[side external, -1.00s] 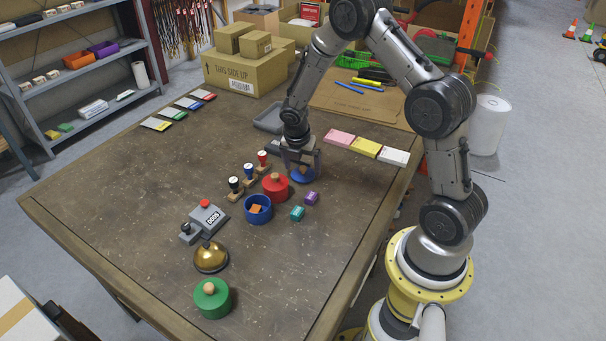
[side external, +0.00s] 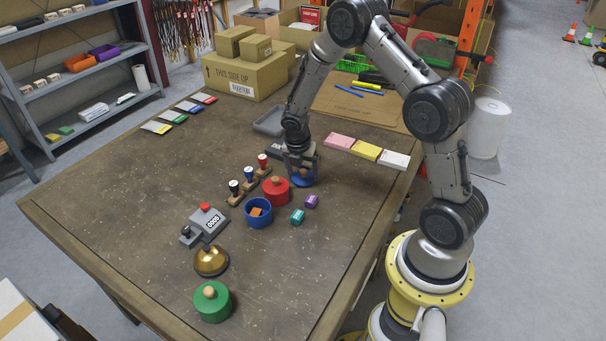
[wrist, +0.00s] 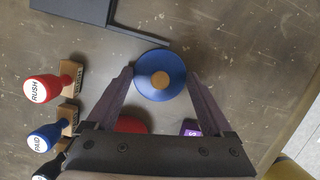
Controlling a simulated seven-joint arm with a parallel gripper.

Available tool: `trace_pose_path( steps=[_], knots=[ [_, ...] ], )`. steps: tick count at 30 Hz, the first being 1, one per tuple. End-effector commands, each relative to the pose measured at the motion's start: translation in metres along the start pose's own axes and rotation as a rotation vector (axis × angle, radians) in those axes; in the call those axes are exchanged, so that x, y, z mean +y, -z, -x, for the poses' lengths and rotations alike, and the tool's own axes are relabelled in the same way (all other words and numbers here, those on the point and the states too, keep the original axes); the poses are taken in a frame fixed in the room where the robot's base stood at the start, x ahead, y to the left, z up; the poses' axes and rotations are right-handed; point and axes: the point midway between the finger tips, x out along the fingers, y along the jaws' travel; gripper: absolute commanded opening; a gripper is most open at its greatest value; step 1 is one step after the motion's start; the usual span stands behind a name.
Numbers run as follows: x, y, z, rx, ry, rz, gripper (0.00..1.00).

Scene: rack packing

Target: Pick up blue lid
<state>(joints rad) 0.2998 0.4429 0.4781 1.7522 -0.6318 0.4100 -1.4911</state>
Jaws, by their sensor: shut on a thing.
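The blue lid (wrist: 173,92) is a round disc with a wooden knob, seen from above in the wrist view. In the side view the blue lid (side external: 302,182) shows at table level under my gripper (side external: 302,172). In the wrist view the two fingers of my gripper (wrist: 160,76) lie on opposite sides of the lid, shut on it. The blue pot (side external: 258,214) stands open to the left with a small orange-brown block inside. I cannot tell any gap between the lid and the table.
A red lidded pot (side external: 277,190) stands just left of my gripper. Teal (side external: 297,216) and purple (side external: 311,201) small boxes lie in front. Several stamps (side external: 249,172) stand to the left. A grey tray (side external: 269,122) lies behind. Colored pads (side external: 366,151) lie to the right.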

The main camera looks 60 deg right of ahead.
Motion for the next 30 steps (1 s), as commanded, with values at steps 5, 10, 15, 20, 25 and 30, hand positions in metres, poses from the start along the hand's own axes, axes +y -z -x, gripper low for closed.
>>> trace_pose_path(
  steps=[5,10,15,20,25,30],
  knots=[
    [0.001,-0.003,0.009,-0.001,-0.002,-0.002,0.33],
    [0.001,-0.009,0.033,-0.002,-0.005,-0.002,0.33],
    [-0.024,-0.002,0.070,-0.003,-0.006,-0.002,0.33],
    [-0.052,0.010,0.104,-0.001,-0.002,0.001,0.33],
    [-0.081,0.026,0.124,-0.001,-0.003,0.000,0.33],
    [-0.101,0.036,0.138,-0.001,-0.003,0.000,0.33]
  ],
)
